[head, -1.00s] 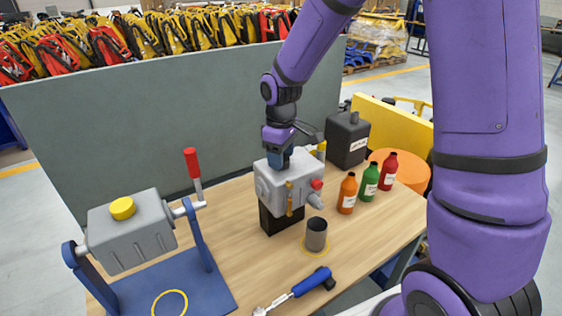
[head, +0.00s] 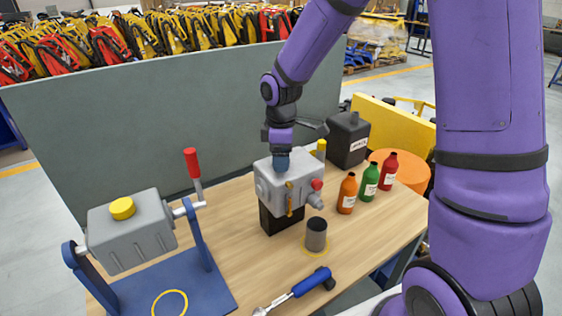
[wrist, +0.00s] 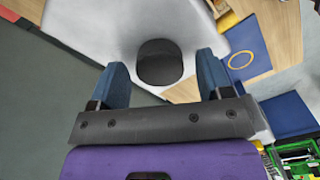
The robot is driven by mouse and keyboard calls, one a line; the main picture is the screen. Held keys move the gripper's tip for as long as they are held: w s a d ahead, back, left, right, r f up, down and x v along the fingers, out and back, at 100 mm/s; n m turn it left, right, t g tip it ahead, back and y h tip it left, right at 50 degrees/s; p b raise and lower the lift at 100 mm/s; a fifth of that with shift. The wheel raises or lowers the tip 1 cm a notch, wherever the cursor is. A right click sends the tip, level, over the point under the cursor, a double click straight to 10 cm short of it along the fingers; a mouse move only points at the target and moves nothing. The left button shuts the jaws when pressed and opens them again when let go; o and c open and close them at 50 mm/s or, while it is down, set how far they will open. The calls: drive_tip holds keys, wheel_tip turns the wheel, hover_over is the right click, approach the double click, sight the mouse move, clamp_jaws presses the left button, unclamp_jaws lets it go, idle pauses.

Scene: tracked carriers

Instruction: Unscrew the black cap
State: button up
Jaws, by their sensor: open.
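The black cap (wrist: 160,62) is round and sits on top of the grey housing (wrist: 95,25) in the wrist view. The same housing (head: 297,185) stands on a black block on the bench in the head view, where the cap is hidden behind my gripper. My gripper (head: 282,162) points down at the housing's top. In the wrist view my gripper (wrist: 163,64) is open, with one blue finger on each side of the cap. Gaps show between the fingers and the cap. I cannot tell the exact height of the fingertips against it.
A dark cup (head: 316,235) stands below the housing's spout. Orange (head: 347,194), green (head: 370,182) and red (head: 388,171) bottles and a black canister (head: 347,140) are at right. A blue-handled tool (head: 306,287) lies in front. A tilted grey tank (head: 130,240) is at left.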

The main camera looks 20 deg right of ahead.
drive_tip(key=m, duration=0.7)
drive_tip(key=shift+m, duration=0.4)
drive_tip(key=m, duration=0.3)
drive_tip(key=shift+m, duration=0.3)
drive_tip(key=m, duration=0.3)
drive_tip(key=shift+m, duration=0.4)
drive_tip(key=m, duration=1.4)
